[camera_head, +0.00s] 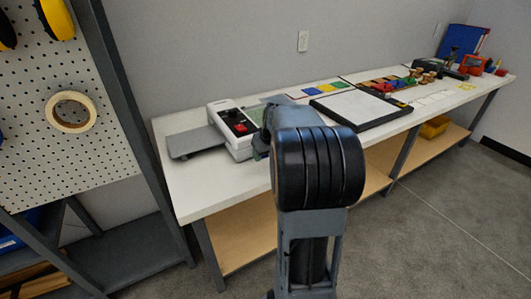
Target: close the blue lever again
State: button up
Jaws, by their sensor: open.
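I cannot make out a blue lever for certain in the head view. A white and grey machine (232,128) with a red button on a black panel stands near the left end of the white table (190,190). A grey flat plate (195,142) extends to its left. My black and grey arm rises in the middle foreground and covers part of the table just right of the machine. The jaws of my gripper are hidden behind the arm, so their place relative to any lever does not show.
A black-framed white board (360,106) lies right of my arm. Beyond it are coloured blocks (385,86), a blue upright panel (462,42) and a red item (473,65). A pegboard rack (60,110) with a tape roll (70,112) stands left. The grey floor (430,210) at right is clear.

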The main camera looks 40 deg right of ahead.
grip_shut()
dwell(0.4)
jog(key=shift+r, duration=0.1)
